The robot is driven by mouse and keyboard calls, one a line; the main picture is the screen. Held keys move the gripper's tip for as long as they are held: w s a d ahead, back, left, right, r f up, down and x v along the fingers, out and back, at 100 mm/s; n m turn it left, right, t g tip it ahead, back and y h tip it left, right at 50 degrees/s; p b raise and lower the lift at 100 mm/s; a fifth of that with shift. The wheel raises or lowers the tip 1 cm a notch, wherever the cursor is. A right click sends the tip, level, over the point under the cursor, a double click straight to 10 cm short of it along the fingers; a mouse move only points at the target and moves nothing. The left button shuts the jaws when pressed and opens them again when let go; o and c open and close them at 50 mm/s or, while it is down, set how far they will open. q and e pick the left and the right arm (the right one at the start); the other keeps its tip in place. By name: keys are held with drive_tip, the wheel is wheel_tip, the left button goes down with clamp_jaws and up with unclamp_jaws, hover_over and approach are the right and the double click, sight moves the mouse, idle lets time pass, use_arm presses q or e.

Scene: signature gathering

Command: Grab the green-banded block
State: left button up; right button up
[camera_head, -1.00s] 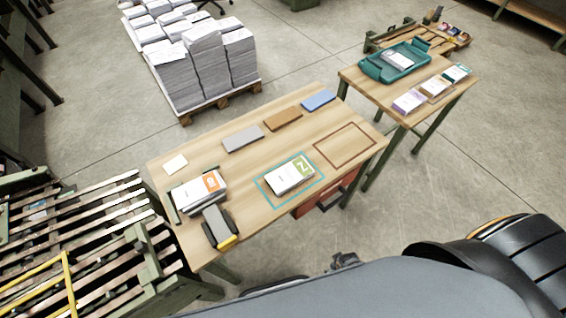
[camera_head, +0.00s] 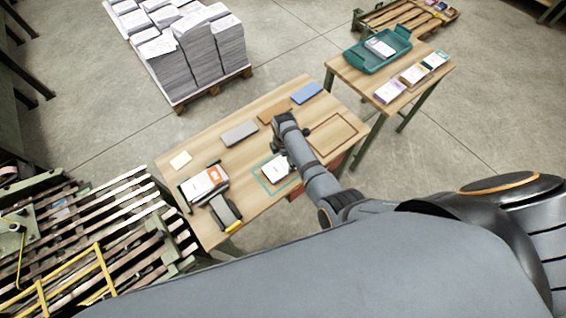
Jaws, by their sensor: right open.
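The green-banded block (camera_head: 273,167) lies on the wooden table, inside a teal outline. Its white left part shows; the green band is hidden behind my right arm. My right gripper (camera_head: 280,149) is over the block's far right side, pointing down, open. Whether its fingers touch the block cannot be made out. My left gripper is out of view.
An orange-banded block (camera_head: 205,182) lies to the left, beside a grey and yellow tool (camera_head: 225,211). Grey (camera_head: 239,133), brown and blue (camera_head: 306,93) flat pieces line the far side. A brown outline (camera_head: 334,134) on the right is empty. A second table holds a teal tray (camera_head: 365,61).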

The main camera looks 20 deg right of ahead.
wheel_tip(320, 180, up, 2)
drive_tip(key=w+a+n, duration=0.1)
drive_tip(key=a+n, duration=0.1)
drive_tip(key=b, duration=0.6)
hover_over(279, 167)
wheel_tip(279, 167, down, 6)
drive_tip(key=shift+w+d+r, duration=0.1)
drive_tip(key=shift+d+r, duration=0.05)
drive_tip(key=shift+r, duration=0.1)
wheel_tip(279, 167, down, 5)
drive_tip(key=b, duration=0.6)
drive_tip(key=shift+f+b, duration=0.15)
drive_tip(key=shift+b, duration=0.2)
drive_tip(key=shift+r, duration=0.2)
drive_tip(key=shift+c, duration=0.3)
drive_tip(key=shift+s, duration=0.2)
drive_tip(key=c, duration=1.3)
drive_tip(key=shift+o, duration=0.2)
